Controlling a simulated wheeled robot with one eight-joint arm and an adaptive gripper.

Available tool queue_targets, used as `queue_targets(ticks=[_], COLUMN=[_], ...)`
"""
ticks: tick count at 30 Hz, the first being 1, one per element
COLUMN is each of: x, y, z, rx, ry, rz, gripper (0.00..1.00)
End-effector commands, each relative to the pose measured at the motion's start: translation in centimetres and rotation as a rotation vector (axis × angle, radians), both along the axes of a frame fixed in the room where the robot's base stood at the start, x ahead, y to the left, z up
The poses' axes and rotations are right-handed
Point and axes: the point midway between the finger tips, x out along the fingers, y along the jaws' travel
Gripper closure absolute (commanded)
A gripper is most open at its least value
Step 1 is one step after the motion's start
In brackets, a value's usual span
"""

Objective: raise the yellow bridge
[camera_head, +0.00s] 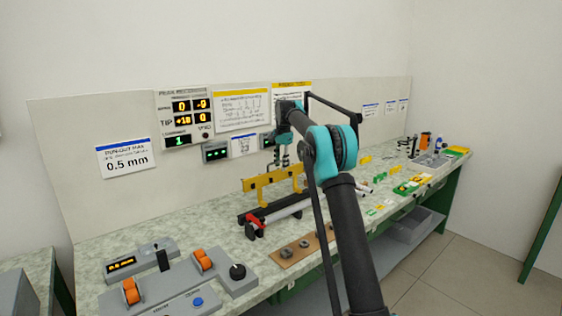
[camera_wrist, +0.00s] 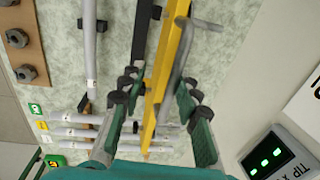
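The yellow bridge (camera_head: 263,182) stands across a dark fixture on the bench in the head view. In the wrist view the yellow bridge (camera_wrist: 177,55) is a long bar running between my fingers. My gripper (camera_head: 281,157) is above the bridge, pointing down. In the wrist view my gripper (camera_wrist: 158,88) is open, with fingers on both sides of the bar and gaps showing. A grey bent rod (camera_wrist: 182,62) lies beside the bar, also between the fingers. I cannot tell the exact height gap to the bridge.
A silver rod (camera_head: 283,212) with a red clamp (camera_head: 254,229) lies in front of the bridge. A brown board (camera_head: 296,250) with grey fittings is nearer. A control box (camera_head: 165,300) with orange rollers stands front left. A readout panel (camera_head: 182,117) is on the back wall.

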Motion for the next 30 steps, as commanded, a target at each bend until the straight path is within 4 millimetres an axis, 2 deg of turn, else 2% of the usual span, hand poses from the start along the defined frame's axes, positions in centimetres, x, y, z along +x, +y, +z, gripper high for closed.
queue_targets(ticks=[5,12,18,24,30], x=[-0.1,-0.6,-0.8,-1.0,-1.1], y=[-0.1,-0.4,-0.6,-0.8,-0.8], z=[1.6,6.4,9.6,11.3,11.8], rx=[0.0,0.0,0.0,0.0,0.0], ry=[0.0,0.0,0.0,0.0,0.0], rz=[0.0,0.0,0.0,0.0,0.0], gripper=[0.69,0.69,0.69,0.69,0.69])
